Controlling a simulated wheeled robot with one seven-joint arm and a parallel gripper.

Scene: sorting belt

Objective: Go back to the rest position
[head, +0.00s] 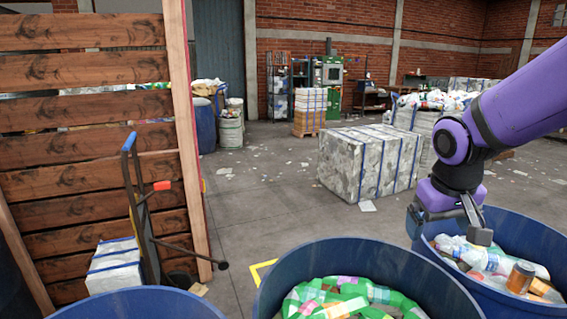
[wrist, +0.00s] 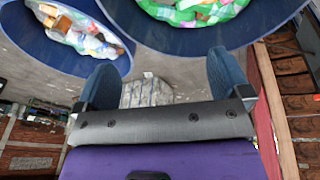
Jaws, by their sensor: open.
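My gripper (head: 447,228) hangs from my purple arm at the right of the head view, by the rim of the right blue bin (head: 549,225). In the wrist view my gripper (wrist: 165,78) has its two blue fingers spread wide with nothing between them. The right bin holds mixed plastic waste and an orange-brown container (head: 520,277). The middle blue bin (head: 385,252) holds green and white crumpled pieces (head: 345,300). Both bins also show at the top of the wrist view.
A third blue bin (head: 140,303) is at the lower left. A wooden slatted wall (head: 85,120) and a hand truck (head: 140,205) with a white bale (head: 114,266) stand at left. A large strapped bale (head: 365,165) sits beyond the bins. The grey floor between is mostly clear.

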